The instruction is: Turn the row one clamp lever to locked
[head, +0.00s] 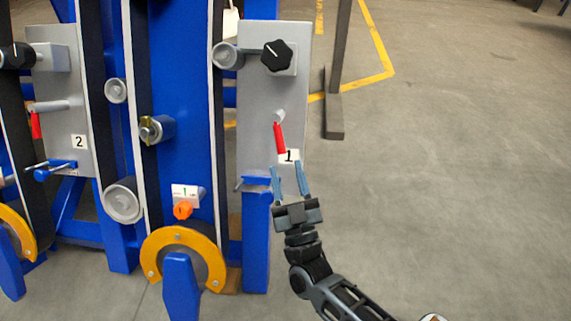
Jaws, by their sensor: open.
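The row one clamp lever (279,137) has a red grip and sits on the grey plate (257,140) marked with a "1" label (289,156). Its grip hangs down from a grey pivot, tilted slightly to the right at its lower end. My gripper (289,168) is open, with its two blue-grey fingers pointing up just below the lever's lower end and around the "1" label in the picture. No contact with the lever shows, and the depth between them cannot be told.
A black knob (277,55) sits above the lever. A second plate (62,110) marked "2" with its own red lever (36,125) stands at left. Blue frame legs, rollers and yellow guards (158,247) fill the left. A post (336,100) stands behind. Open floor (470,180) lies right.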

